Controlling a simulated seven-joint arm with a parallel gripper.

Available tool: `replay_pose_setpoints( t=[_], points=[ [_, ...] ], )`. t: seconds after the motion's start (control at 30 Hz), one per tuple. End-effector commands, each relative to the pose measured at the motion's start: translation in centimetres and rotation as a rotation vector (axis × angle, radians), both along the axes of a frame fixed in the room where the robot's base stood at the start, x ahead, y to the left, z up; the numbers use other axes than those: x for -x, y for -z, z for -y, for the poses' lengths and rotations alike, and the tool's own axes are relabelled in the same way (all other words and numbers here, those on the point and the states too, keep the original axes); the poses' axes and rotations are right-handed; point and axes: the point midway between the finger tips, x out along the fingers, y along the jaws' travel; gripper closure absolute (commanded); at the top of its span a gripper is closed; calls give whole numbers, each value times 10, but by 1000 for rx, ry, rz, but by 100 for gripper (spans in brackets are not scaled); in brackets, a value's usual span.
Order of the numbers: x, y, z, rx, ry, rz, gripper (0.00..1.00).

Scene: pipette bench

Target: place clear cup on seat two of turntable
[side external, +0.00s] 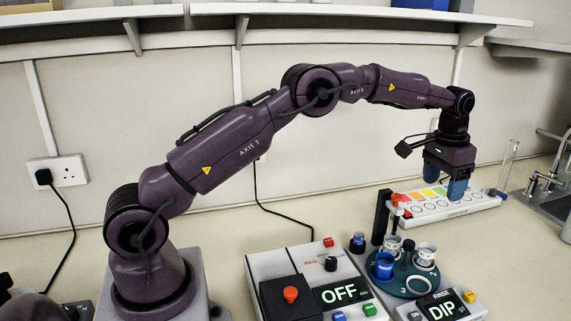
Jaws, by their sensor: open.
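A dark green turntable (405,283) stands at the front right, marked with numbers including 2 and 3. The seat by the 2 (420,285) shows as a bare pale ring. A blue cup (383,267) and two pale, clear-looking cups, one at the back (392,243) and one at the right (427,254), stand upright on the turntable. Which one is the task's clear cup, I cannot tell. My gripper (445,190) points down with its blue fingers apart, above the white light box behind the turntable. I see nothing held between the fingers.
The white light box (470,207) carries coloured squares and a row of rings. A dark post (381,217) rises behind the turntable. A control box (315,283) reading OFF, a dark blue bottle (357,242) and a DIP display (443,306) are close by. A clear tube (508,163) stands right.

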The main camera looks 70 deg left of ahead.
Motion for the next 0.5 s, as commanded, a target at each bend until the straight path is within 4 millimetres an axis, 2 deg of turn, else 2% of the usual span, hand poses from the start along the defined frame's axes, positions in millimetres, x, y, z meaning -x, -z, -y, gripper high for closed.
replay_pose_setpoints(
  t=[0.03,0.2,0.33,0.5],
  points=[
    [12,-29,5,-6,6,28,31],
    [63,-95,19,-19,13,101,31],
    [113,-133,27,-24,13,159,31],
    [188,-160,36,-24,7,234,31]
  ],
)
